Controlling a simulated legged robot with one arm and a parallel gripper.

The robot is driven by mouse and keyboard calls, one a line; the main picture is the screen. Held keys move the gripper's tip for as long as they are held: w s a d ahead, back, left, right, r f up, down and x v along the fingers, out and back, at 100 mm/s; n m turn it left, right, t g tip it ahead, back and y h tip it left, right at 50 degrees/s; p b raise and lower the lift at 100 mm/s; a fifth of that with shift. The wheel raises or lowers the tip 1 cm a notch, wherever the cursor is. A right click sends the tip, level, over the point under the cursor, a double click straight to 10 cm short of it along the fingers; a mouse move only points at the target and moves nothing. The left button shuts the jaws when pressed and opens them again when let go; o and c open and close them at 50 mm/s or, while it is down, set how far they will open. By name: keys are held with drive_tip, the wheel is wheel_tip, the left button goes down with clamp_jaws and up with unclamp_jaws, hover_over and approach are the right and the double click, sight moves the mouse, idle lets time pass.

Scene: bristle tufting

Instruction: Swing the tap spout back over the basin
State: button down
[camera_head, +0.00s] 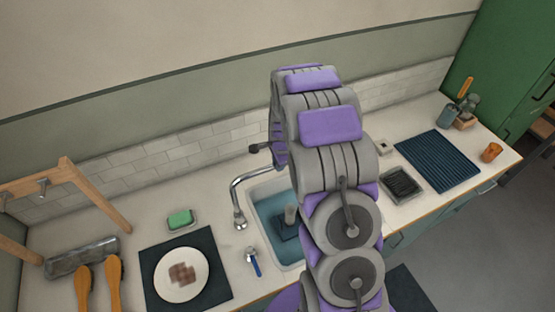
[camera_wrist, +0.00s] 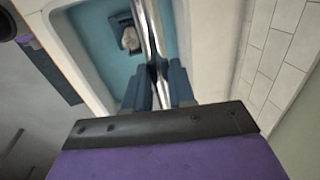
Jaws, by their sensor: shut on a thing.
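The chrome tap spout (camera_head: 236,196) curves out from behind my arm in the head view. Its nozzle end (camera_head: 240,222) hangs over the counter just outside the left rim of the basin (camera_head: 257,213). In the wrist view, my gripper (camera_wrist: 159,88) has its two dark blue fingers shut on the shiny spout (camera_wrist: 147,28), one on each side. The basin's teal inside (camera_wrist: 95,30) shows beyond it. In the head view the gripper and the tap's base are hidden behind my arm.
A blue-handled brush (camera_head: 253,262) lies on the counter close to the basin. A white plate (camera_head: 181,274) on a dark mat and a green sponge (camera_head: 180,219) are further left. A ribbed mat (camera_head: 438,160) lies right.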

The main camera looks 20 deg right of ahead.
idle(0.3)
drive_tip(key=c, duration=1)
unclamp_jaws()
drive_tip(key=shift+a, duration=0.15)
drive_tip(key=shift+o, duration=0.2)
drive_tip(key=shift+r, duration=0.1)
drive_tip(key=s+r+b, duration=0.1)
drive_tip(key=s+r, duration=0.2)
drive_tip(key=r, duration=1.3)
drive_tip(key=shift+s+r, duration=0.2)
drive_tip(key=shift+r, duration=0.15)
drive_tip(key=s+a+f+n+g+b, duration=0.1)
drive_tip(key=s+a+f+n+b, duration=0.2)
drive_tip(key=s, duration=0.9)
drive_tip(key=s+a+f+n+g+b, duration=0.1)
drive_tip(key=s+a+f+n+b, duration=0.2)
drive_tip(key=s, duration=0.9)
drive_tip(key=s+a+f+n+g+b, duration=0.2)
drive_tip(key=s+a+f+n+b, duration=0.2)
drive_tip(key=s+a+n+b, duration=0.3)
drive_tip(key=s+n+b, duration=0.2)
drive_tip(key=s+n, duration=0.2)
drive_tip(key=n, duration=0.1)
drive_tip(key=shift+s, duration=0.4)
